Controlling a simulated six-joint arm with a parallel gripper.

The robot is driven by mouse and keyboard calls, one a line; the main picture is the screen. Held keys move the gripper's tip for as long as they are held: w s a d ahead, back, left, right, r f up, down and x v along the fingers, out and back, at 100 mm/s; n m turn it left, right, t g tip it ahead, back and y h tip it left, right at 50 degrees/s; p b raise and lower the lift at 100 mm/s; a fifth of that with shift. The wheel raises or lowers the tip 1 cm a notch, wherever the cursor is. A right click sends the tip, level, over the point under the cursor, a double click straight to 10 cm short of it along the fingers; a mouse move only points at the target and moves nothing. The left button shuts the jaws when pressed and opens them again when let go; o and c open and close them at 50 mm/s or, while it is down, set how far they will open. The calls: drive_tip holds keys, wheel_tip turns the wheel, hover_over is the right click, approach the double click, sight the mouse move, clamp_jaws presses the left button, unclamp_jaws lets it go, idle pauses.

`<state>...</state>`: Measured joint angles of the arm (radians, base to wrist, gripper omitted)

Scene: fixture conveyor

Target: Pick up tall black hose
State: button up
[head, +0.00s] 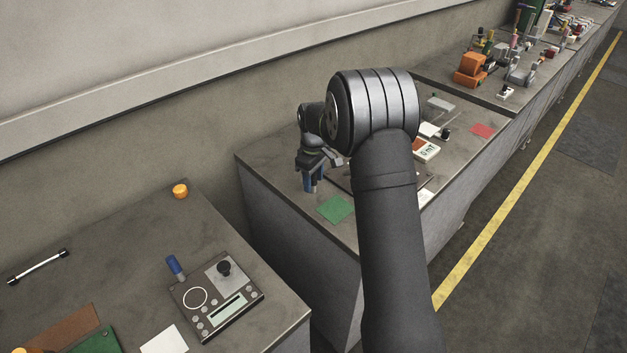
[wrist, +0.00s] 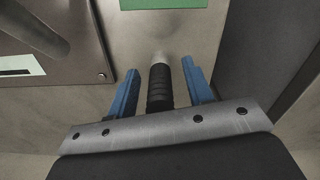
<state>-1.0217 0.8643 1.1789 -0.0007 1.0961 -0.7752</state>
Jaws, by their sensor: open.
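The black hose (wrist: 160,90) shows in the wrist view as a ribbed black cylinder with a pale grey end. My gripper (wrist: 159,70) is open, with one blue finger on each side of the hose. A gap shows between the hose and each finger. The hose's lower part is hidden behind the gripper's grey plate. In the head view my gripper (head: 313,184) is low over the left end of the middle bench (head: 285,176). I cannot make out the hose there.
A green sheet (head: 334,209) lies close to my gripper; it also shows in the wrist view (wrist: 163,3). A metal panel (wrist: 82,68) with a dark rod above it is on the left in the wrist view. A white-and-red box (head: 427,150) stands farther along the bench.

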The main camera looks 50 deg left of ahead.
clamp_jaws()
drive_tip(key=shift+r, duration=0.1)
